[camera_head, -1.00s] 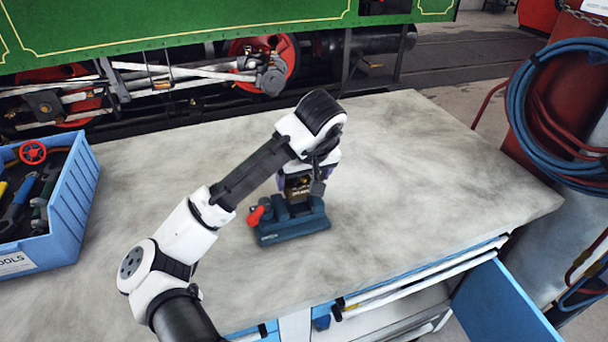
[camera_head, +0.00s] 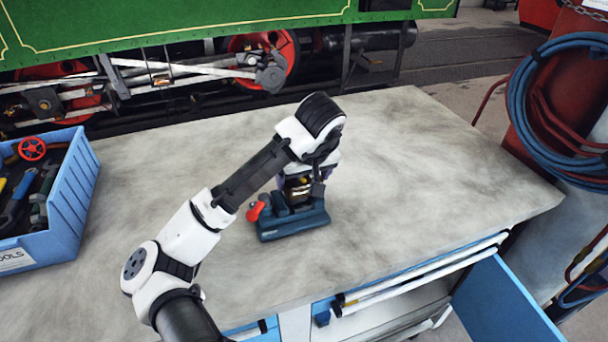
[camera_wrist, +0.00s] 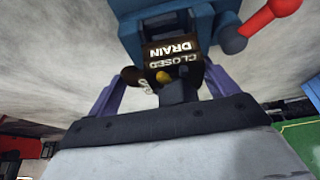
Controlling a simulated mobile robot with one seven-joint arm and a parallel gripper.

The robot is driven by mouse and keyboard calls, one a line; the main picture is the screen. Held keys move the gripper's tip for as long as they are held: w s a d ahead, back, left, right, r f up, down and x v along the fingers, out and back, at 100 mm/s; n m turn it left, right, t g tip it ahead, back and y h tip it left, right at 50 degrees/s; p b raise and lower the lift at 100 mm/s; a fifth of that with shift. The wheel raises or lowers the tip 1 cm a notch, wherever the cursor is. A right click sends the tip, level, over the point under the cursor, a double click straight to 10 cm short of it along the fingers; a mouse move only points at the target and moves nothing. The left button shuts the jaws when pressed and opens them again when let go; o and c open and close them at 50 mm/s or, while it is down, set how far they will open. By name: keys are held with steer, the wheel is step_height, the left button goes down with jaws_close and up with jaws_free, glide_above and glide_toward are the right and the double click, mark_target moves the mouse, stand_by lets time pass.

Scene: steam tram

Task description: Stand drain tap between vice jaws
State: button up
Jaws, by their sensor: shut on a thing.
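The drain tap (camera_wrist: 172,58) is a dark brown block with a label reading DRAIN and CLOSED, with a brass-coloured part low on it. My gripper (camera_wrist: 166,82) has its purple fingers on either side of the tap and is shut on it. The blue vice (camera_head: 293,225) with a red handle stands on the bench under my gripper. In the head view the tap (camera_head: 298,190) looks upright at the vice, just below my wrist. In the wrist view the vice (camera_wrist: 170,18) lies right beyond the tap. The jaw gap and the tap's lower end are hidden.
A blue tool crate (camera_head: 72,195) stands at the bench's left. The grey bench top (camera_head: 420,170) is clear right of the vice. A green steam tram (camera_head: 180,25) stands behind.

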steer(key=shift+f+p, duration=0.4)
steer(key=shift+f, duration=0.5)
stand_by(2.4)
steer(key=o, duration=1.3)
step_height(320, 180, up, 7)
steer(key=p, duration=0.8)
steer(key=shift+r, duration=0.1)
